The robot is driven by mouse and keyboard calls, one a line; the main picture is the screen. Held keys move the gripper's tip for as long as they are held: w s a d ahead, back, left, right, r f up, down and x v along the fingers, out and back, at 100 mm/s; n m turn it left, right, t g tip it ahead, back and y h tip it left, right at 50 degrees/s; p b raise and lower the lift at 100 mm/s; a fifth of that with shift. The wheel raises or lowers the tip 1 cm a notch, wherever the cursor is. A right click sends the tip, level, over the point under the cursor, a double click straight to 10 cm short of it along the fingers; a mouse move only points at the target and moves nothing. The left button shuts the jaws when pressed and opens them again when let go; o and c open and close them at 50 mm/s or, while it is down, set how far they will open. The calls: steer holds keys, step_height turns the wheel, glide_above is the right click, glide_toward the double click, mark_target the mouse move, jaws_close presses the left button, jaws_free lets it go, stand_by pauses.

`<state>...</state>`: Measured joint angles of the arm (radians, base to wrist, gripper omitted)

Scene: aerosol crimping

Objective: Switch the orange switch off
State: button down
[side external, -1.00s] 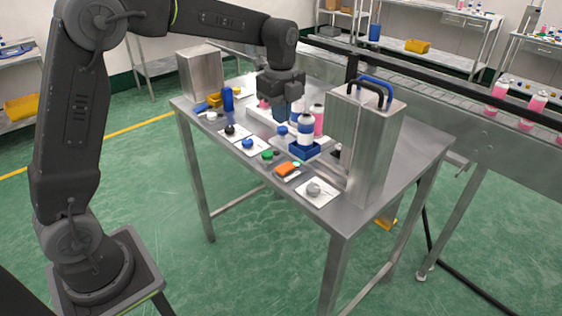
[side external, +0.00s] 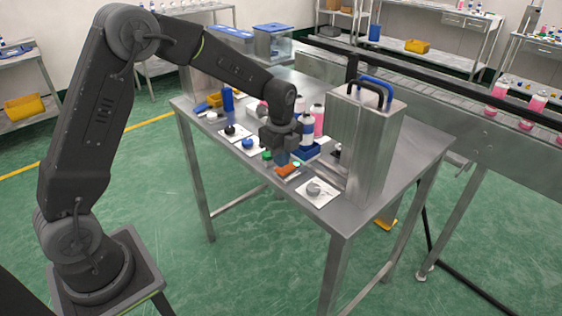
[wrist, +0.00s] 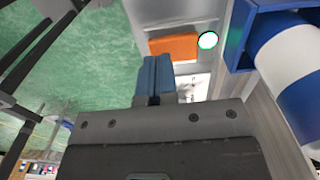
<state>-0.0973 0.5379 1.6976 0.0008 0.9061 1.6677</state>
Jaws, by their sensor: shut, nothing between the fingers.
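The orange switch (side external: 287,171) sits on its small plate near the front edge of the steel table. In the wrist view the orange switch (wrist: 174,47) is a flat orange rocker, and a round green-rimmed light (wrist: 208,40) glows beside it. My gripper (side external: 282,162) is low over the table, just above the switch and partly covering it in the side view. Its blue fingers show closed together and empty in the wrist view (wrist: 154,72), just short of the switch in the picture. I cannot tell whether they touch it.
A grey knob on a white plate (side external: 327,198) lies right of the switch. A blue holder with a white-and-blue can (wrist: 290,60) stands close by. A tall metal box (side external: 365,150) rises to the right. A blue knob (side external: 247,142) and a black knob (side external: 230,129) are to the left.

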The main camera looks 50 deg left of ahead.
steer(key=shift+f, duration=0.75)
steer(key=shift+s+f, duration=0.1)
steer(key=shift+f, duration=0.15)
steer(key=shift+w+r, duration=0.35)
steer(key=shift+w, duration=0.45)
steer(key=shift+r, duration=0.15)
step_height(320, 180, up, 14)
